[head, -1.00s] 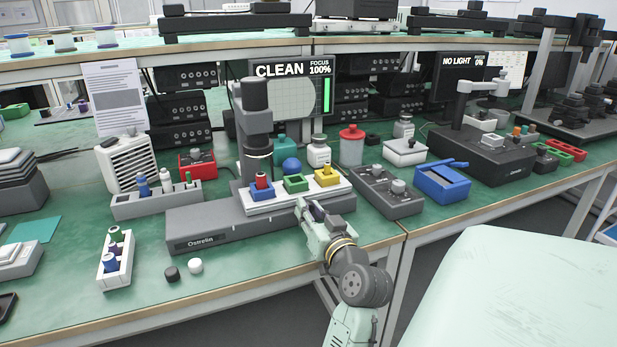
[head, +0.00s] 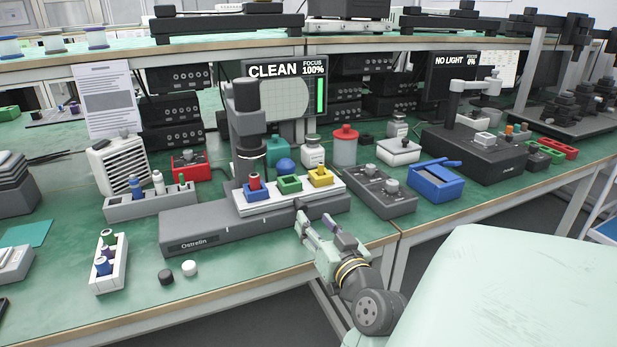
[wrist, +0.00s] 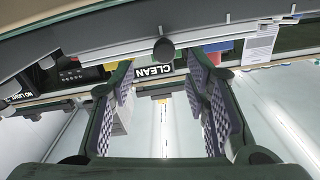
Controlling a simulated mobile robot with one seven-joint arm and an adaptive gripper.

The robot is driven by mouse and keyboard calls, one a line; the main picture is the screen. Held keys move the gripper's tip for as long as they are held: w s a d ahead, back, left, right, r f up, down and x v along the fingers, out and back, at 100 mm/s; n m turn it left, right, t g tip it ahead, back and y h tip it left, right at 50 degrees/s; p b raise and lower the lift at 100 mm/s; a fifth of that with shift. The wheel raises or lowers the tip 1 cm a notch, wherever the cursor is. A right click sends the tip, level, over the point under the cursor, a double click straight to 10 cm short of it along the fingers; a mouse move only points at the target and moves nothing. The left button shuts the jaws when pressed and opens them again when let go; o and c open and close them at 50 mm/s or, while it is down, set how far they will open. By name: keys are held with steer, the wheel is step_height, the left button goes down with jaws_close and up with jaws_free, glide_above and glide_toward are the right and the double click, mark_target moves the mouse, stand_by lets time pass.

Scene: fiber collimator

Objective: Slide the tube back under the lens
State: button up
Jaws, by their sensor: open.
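A red-topped tube (head: 254,181) stands upright in a blue holder (head: 256,194) on the white sliding stage (head: 296,196), directly below the dark lens barrel (head: 250,150). A green holder (head: 289,184) and a yellow holder (head: 320,177) sit to its right on the same stage. My gripper (head: 314,222) is open and empty in front of the stage, apart from it. In the wrist view, a dark round knob (wrist: 163,50) shows beyond my open fingers (wrist: 163,105), with nothing between them.
The monitor (head: 290,95) reads CLEAN, FOCUS 100%. A grey knob box (head: 380,193) and a blue box (head: 436,182) stand to the right. A white rack of tubes (head: 109,265) and two small caps (head: 190,268) lie front left. The bench's front edge is near my gripper.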

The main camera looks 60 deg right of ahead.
steer(key=v, duration=0.6)
steer(key=shift+s, duration=0.15)
stand_by(0.3)
